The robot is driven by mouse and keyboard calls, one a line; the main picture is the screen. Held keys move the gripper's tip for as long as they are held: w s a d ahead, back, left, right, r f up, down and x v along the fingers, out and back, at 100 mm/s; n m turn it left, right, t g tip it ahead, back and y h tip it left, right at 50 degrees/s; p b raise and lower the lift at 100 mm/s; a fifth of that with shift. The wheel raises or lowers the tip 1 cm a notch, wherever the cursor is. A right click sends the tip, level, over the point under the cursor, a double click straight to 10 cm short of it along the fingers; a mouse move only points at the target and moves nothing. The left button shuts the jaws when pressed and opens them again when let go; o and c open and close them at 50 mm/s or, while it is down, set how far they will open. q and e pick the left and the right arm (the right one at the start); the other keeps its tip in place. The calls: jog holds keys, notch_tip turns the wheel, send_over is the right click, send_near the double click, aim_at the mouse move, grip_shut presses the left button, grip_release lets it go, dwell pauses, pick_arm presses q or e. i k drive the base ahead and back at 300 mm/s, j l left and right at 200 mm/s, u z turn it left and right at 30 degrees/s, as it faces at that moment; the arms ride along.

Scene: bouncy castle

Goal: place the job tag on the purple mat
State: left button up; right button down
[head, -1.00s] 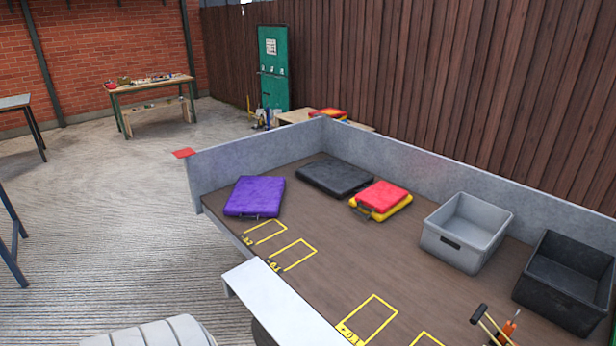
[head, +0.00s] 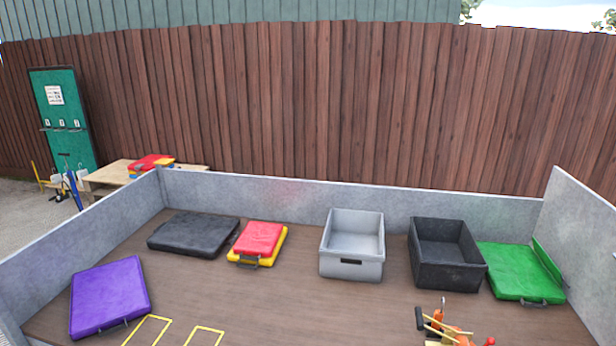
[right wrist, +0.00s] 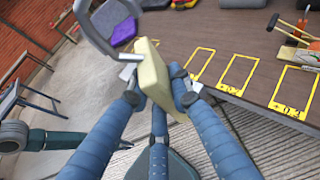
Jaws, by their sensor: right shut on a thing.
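The purple mat (head: 110,297) lies at the left end of the brown truck-bed-like platform (head: 270,300) in the head view, near its left wall. It also shows at the top of the right wrist view (right wrist: 125,31), beyond the held tag. My right gripper (right wrist: 157,88) is shut on a pale yellow block with a grey loop, which looks like the job tag (right wrist: 152,72). The tag is held in the air, apart from the mat. Its far face is hidden. Neither gripper shows in the head view.
A black mat (head: 194,235), a red and yellow pad (head: 258,242), a grey bin (head: 352,265), a black bin (head: 447,268) and a green mat (head: 520,272) line the platform's back. Orange-handled tools (head: 450,335) lie in front. Low grey walls (head: 300,197) edge the platform.

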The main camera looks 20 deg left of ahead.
aim_at(105, 291)
jog(key=j+u, duration=0.1)
jog(key=j, duration=2.9)
jog(key=i+j, duration=0.1)
jog(key=j, duration=0.3)
jog(key=i+j, duration=0.1)
jog(key=j, duration=0.35)
jog(key=i+j, duration=0.1)
jog(key=j, duration=0.3)
jog(key=i+j, duration=0.1)
jog(key=j, duration=0.35)
jog(key=i+j+u, duration=0.1)
jog(key=j, duration=0.3)
jog(key=i+j, duration=0.15)
jog(key=j, duration=0.25)
jog(key=i+j, duration=0.1)
jog(key=j, duration=0.35)
jog(key=i+j, duration=0.45)
jog(key=j, duration=0.2)
